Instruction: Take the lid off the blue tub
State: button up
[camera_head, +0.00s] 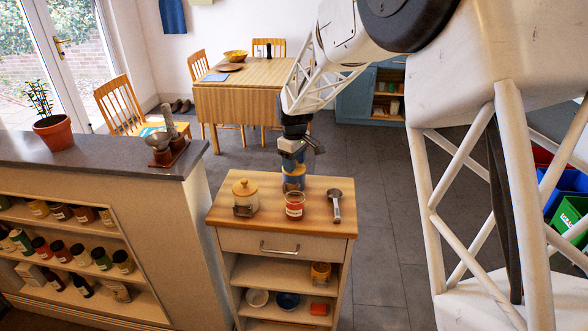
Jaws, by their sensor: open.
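The blue tub (293,185) stands at the back of the wooden cart top, behind a red jar. It is small and partly hidden by the jar and my gripper. A tan, wood-coloured band shows at its upper part, which looks like its lid. My gripper (293,166) points down right over the tub, with its open jaws at or just above the lid. I cannot tell whether the fingers touch the lid.
A grey counter (100,163) stands at left. Bare wood shows at the front right.

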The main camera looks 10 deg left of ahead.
jog(key=shift+c, duration=0.4)
grip_shut()
jog(key=shift+r, duration=0.2)
jog(key=shift+r, duration=4.85)
